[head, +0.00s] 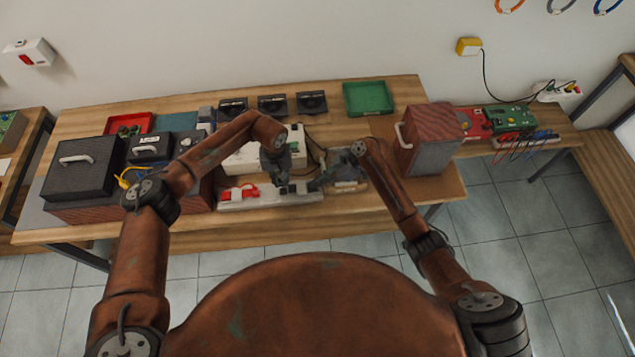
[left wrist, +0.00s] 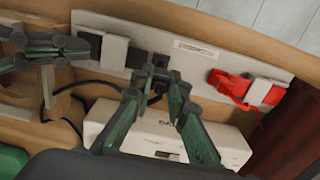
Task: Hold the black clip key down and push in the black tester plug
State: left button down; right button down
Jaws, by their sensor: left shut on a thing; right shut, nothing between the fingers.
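A white terminal strip (head: 262,199) lies along the front of the bench, and it fills the top of the left wrist view (left wrist: 200,58). The black clip key (left wrist: 89,44) sits beside a white bracket, with a dark socket block (left wrist: 135,58) on its other side. My left gripper (left wrist: 160,76) is shut on the black tester plug (left wrist: 157,89), close to the socket block; contact is unclear. My left gripper (head: 281,180) is above the strip in the head view. My right gripper (head: 312,186) is shut and empty; its fingertips (left wrist: 86,47) are at the black key. Whether they press it is unclear.
A red plug and red key (left wrist: 236,88) are on the strip's other end. A white box (head: 250,158) stands behind the strip. Loose cable lies near my right gripper.

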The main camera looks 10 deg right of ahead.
aim_at(282, 186)
pick_arm(q)
jog(key=shift+f, duration=1.9)
dwell(3.5)
jog(key=c, duration=1.8)
grip_release()
notch_tip(282, 186, up, 12)
jog(key=shift+s+r, duration=0.1)
jog(key=shift+r, duration=0.1)
